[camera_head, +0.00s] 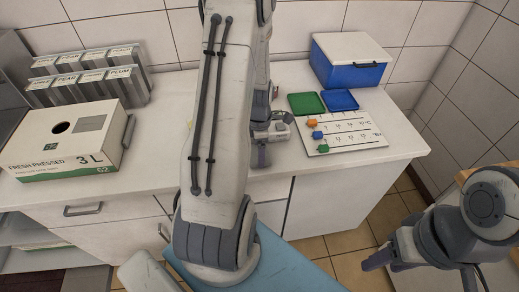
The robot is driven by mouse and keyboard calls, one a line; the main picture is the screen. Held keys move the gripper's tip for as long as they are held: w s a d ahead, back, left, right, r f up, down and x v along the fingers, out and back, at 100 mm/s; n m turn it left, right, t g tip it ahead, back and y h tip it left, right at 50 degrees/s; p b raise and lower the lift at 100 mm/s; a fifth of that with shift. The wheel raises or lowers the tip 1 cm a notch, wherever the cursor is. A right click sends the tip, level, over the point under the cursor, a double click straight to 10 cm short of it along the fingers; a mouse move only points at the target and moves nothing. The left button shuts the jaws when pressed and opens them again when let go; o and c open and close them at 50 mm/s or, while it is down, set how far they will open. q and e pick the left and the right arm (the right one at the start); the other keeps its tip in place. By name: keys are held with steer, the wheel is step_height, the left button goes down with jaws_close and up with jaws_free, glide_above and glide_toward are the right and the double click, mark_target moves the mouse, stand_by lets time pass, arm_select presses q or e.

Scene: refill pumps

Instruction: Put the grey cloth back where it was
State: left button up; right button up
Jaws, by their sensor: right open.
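I see no grey cloth in the head view; part of the counter is hidden behind my large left arm. My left gripper (263,142) shows only partly behind that arm, over the front part of the white counter (400,158), and its jaws cannot be made out. My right gripper (378,260) is at the lower right, off the counter and in front of the tiled floor. It is open, with nothing seen in it.
A white juice box (60,155) stands at the left, before labelled grey holders (85,88). A green tray (307,103), a blue tray (341,99), a white marked board (355,137) and a blue lidded bin (350,73) are at the right. The counter's front right is clear.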

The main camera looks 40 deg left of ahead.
arm_select(q)
steer(key=shift+f, duration=0.2)
steer(key=o, duration=1)
steer(key=shift+r, duration=0.1)
